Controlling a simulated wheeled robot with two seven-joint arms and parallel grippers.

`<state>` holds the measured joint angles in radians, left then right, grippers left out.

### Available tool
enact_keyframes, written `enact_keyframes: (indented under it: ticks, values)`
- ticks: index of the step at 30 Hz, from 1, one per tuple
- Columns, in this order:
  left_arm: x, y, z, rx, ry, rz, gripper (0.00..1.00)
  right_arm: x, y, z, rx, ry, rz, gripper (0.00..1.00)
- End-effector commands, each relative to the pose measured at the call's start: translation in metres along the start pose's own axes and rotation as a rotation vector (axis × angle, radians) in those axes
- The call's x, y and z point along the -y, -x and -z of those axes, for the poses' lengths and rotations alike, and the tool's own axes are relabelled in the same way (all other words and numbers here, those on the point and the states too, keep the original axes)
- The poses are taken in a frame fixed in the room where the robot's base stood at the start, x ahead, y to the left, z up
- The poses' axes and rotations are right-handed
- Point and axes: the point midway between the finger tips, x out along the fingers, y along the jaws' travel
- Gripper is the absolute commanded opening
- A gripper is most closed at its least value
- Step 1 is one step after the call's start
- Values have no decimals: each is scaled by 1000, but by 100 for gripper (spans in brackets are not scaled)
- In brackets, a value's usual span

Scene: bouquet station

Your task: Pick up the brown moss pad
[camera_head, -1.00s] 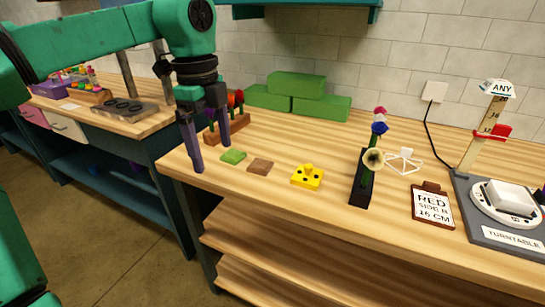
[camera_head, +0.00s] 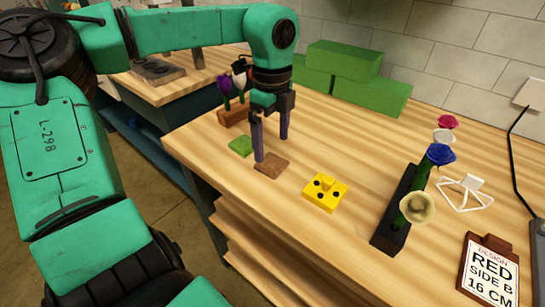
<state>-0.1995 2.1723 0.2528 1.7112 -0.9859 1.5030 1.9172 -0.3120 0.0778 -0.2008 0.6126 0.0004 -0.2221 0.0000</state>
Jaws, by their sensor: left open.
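The brown moss pad (camera_head: 273,166) is a thin flat square on the wooden bench. My left gripper (camera_head: 271,150) hangs over its back left part, pointing down with two purple fingers apart. The front finger's tip is close to the pad's left edge; I cannot tell whether it touches. The other finger is behind the pad. Nothing shows between the fingers. A green moss pad (camera_head: 241,147) lies just left of the brown one. My right gripper is not in view.
A yellow block with black holes (camera_head: 325,192) lies right of the pad. A black stand (camera_head: 392,232) with several flowers is farther right. A brown flower holder (camera_head: 232,117) and green foam blocks (camera_head: 368,90) stand behind. A clipboard (camera_head: 487,275) reads RED, SIDE B, 16 CM.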

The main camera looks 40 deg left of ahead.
Motion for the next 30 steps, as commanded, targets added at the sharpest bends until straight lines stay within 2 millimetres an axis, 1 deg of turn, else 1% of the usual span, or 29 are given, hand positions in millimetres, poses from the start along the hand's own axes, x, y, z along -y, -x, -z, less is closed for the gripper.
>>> enact_keyframes:
  ticks: [5, 6, 9, 15, 16, 17, 18, 20, 21, 22, 30]
  values:
    - [1, -28, 2, -2, -1, -6, 100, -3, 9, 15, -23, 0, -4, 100]
    - [2, -36, 2, -1, 0, -6, 100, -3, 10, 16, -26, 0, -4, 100]
    - [2, -51, 2, -1, 0, -2, 100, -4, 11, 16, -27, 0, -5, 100]
    - [3, -54, 2, 0, 1, 1, 100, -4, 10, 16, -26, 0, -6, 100]
    - [3, -54, 2, 0, 1, 1, 96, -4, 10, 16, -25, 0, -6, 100]
    - [3, -54, 2, 0, 1, 1, 85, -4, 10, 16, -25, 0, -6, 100]
    - [3, -54, 2, 0, 1, 1, 69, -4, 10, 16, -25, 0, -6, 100]
    - [3, -54, 2, 0, 1, 1, 46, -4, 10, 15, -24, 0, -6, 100]
    - [3, -54, 2, 0, 1, 1, 31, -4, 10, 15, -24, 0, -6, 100]
    - [3, -54, 2, 0, 1, 1, 25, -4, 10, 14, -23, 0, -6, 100]
    - [3, -52, 1, 1, 1, 1, 24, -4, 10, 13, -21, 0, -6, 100]
